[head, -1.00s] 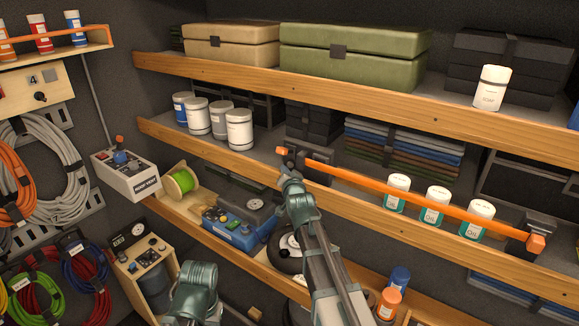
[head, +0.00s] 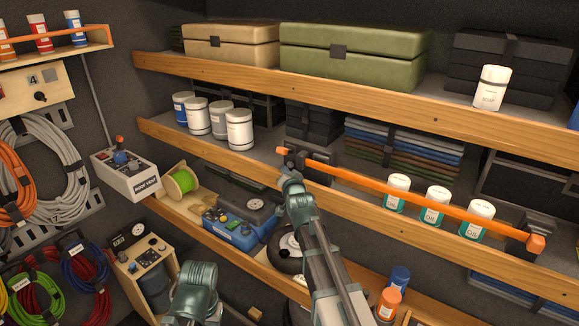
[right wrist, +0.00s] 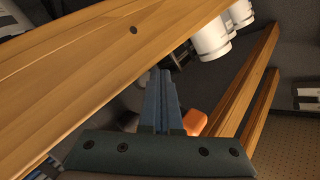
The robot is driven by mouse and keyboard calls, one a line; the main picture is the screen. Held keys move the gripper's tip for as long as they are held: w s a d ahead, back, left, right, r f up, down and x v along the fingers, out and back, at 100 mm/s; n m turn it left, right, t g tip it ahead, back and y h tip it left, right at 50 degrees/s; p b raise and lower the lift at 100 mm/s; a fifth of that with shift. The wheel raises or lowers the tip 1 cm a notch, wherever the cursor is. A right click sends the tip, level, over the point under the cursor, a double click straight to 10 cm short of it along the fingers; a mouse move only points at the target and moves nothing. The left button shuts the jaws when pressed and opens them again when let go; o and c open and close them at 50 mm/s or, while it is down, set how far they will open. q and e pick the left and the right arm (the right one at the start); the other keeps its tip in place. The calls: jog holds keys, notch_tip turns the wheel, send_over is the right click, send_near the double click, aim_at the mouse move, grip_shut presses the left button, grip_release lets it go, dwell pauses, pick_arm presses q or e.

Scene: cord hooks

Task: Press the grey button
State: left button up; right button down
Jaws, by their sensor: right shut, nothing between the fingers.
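I cannot single out a grey button with certainty. Small controls show in the head view on the roof vent box (head: 126,181), the blue unit (head: 240,236) on the low shelf and the wooden gauge panel (head: 146,250) at lower left. My right gripper (head: 290,178) is in front of the middle shelf edge, just below the left end of the orange rail (head: 400,193). Its fingers are partly hidden by the wrist. In the right wrist view the fingers (right wrist: 162,78) are together and empty. A teal arm link of mine is at bottom left; my left gripper is not visible.
Wooden shelf lips (head: 350,98) cross the view. White jars (head: 240,130) stand on the middle shelf, and several green-labelled jars (head: 435,207) stand behind the rail. Cables hang at left.

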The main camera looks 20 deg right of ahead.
jog(key=shift+w+d, duration=0.1)
jog(key=shift+w+d, duration=0.15)
jog(key=shift+d, duration=0.1)
jog(key=shift+w+d, duration=0.3)
dwell(0.7)
dwell(0.3)
jog(key=shift+s+a, duration=0.55)
jog(key=shift+a, duration=0.1)
jog(key=s+a, duration=0.1)
jog(key=a, duration=0.1)
jog(key=s+a, duration=0.2)
dwell(0.5)
dwell(0.5)
